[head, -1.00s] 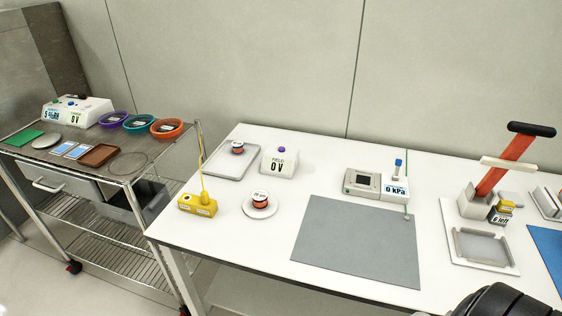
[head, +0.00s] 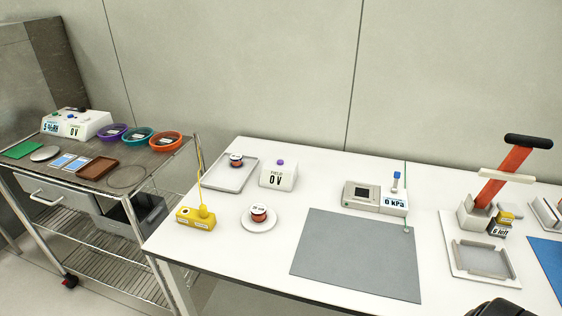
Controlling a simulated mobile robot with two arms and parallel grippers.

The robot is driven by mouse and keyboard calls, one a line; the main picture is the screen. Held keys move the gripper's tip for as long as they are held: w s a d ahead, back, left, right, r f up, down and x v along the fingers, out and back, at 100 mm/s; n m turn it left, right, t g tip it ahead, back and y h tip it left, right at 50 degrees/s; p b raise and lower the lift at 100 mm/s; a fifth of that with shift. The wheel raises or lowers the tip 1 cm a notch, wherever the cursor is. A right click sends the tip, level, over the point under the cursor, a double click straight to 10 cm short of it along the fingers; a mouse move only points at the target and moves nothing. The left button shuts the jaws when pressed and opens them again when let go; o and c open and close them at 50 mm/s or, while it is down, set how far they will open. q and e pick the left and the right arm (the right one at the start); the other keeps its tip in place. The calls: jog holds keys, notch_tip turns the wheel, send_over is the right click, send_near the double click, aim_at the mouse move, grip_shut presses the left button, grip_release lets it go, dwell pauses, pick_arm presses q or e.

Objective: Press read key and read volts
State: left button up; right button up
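A white box labelled FIELD (head: 278,179) stands on the white table, left of the middle, with a purple key (head: 281,162) on its top. Its front display reads 0 V. Neither gripper is in view. A dark rounded part of mine shows at the bottom right edge, apart from the FIELD box.
A grey tray (head: 231,187) with a spool is left of the FIELD box. A yellow block (head: 196,218) and a spool on a white dish (head: 259,226) are in front. A 0 kPa device (head: 376,196), grey mat (head: 357,258) and red-levered press (head: 504,175) stand to the right.

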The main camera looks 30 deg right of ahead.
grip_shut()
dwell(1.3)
